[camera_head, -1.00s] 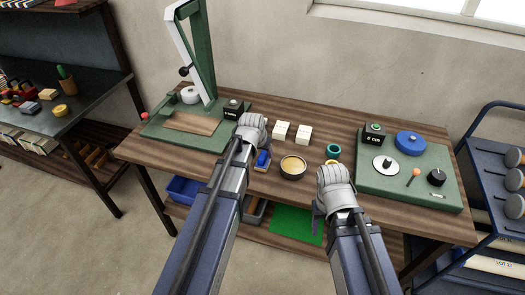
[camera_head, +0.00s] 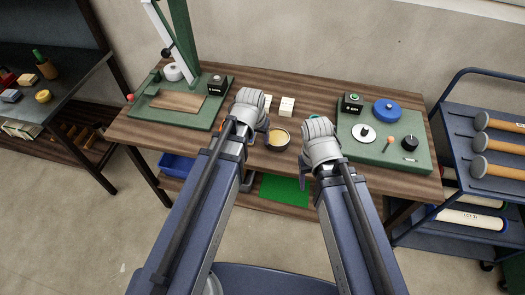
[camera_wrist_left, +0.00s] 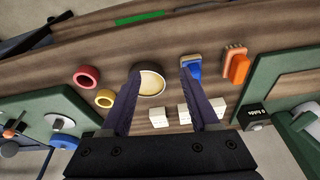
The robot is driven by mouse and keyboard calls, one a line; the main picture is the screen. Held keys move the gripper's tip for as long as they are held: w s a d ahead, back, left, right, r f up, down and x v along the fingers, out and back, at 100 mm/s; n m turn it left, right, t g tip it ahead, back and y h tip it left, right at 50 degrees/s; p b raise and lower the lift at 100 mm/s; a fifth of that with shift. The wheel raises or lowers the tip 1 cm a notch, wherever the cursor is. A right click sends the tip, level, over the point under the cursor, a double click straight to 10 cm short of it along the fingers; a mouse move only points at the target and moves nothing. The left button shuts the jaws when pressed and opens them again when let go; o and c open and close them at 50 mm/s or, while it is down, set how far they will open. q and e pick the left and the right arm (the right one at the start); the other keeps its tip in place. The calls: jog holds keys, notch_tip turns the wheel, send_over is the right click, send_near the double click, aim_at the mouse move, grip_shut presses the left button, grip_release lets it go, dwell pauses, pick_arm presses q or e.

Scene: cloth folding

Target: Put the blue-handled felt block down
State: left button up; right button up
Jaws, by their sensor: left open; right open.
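The blue-handled felt block (camera_wrist_left: 192,66) lies on the wooden table in the left wrist view, beside the bowl. It is by the tip of my left gripper's right-hand finger, not between the fingers; I cannot tell whether they touch. My left gripper (camera_wrist_left: 160,76) is open and empty; it also shows in the head view (camera_head: 252,122), where it hides the block. My right gripper (camera_head: 308,160) is open above the table, right of the bowl, its fingers mostly hidden.
A bowl (camera_head: 280,136) and pale blocks (camera_head: 287,106) stand close by. An orange-handled block (camera_wrist_left: 236,66) lies beside the blue-handled one. Red (camera_wrist_left: 87,76) and yellow (camera_wrist_left: 105,98) rings sit beyond the bowl. Green boards (camera_head: 355,140) occupy both table ends.

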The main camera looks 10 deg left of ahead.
pick_arm(q)
jog(key=s+d+m+g+y, duration=0.1)
jog(key=s+d+m+g, duration=0.1)
jog(key=s+d, duration=0.5)
jog(key=s+g, duration=0.1)
jog(key=s, duration=0.5)
jog(key=shift+s+d+f+y, duration=0.15)
jog(key=shift+s+f+y, duration=0.05)
jog(key=shift+f+y, duration=0.1)
